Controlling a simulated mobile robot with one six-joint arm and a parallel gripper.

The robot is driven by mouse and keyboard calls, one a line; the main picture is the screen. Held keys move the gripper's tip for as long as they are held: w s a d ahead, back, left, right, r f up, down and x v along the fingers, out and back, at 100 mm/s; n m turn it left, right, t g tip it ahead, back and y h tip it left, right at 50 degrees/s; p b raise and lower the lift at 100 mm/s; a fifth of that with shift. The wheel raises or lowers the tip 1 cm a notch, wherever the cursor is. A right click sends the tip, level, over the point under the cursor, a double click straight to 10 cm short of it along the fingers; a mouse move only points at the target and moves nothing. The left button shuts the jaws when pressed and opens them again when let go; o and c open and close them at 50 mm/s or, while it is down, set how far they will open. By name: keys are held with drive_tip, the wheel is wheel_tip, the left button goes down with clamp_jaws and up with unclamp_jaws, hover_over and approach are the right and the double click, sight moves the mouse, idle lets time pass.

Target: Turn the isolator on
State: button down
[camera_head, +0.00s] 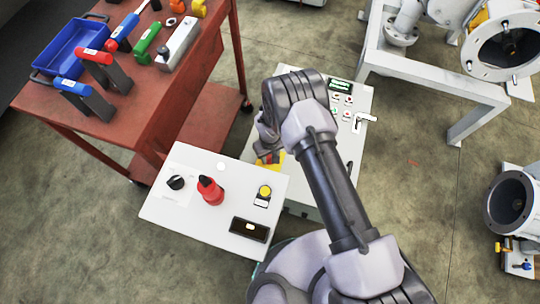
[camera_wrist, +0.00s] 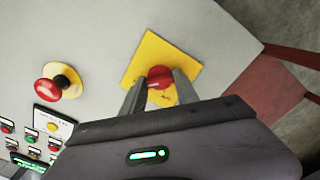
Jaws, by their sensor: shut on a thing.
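The isolator appears as a red rotary knob (camera_wrist: 159,75) on a yellow square plate (camera_wrist: 146,53), fixed to a grey cabinet face in the wrist view. In the head view only part of the yellow plate (camera_head: 276,157) shows, with my arm covering most of it. My gripper (camera_wrist: 158,88) is shut on the red knob, one finger on each side. It also shows in the head view (camera_head: 267,153), pointing down at the plate. The knob's on and off marks cannot be read.
A red mushroom button (camera_wrist: 54,90) and several small push buttons (camera_wrist: 30,140) share the cabinet face. A white box (camera_head: 180,215) with a black dial, red knob and yellow button stands in front. A red tool table (camera_head: 100,130) is at left, pipework (camera_head: 420,65) at right.

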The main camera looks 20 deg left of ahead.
sight(270, 157)
drive_tip(key=c, duration=0.9)
unclamp_jaws()
wheel_tip(270, 157, up, 17)
drive_tip(key=p, duration=0.7)
drive_tip(key=shift+r, duration=0.2)
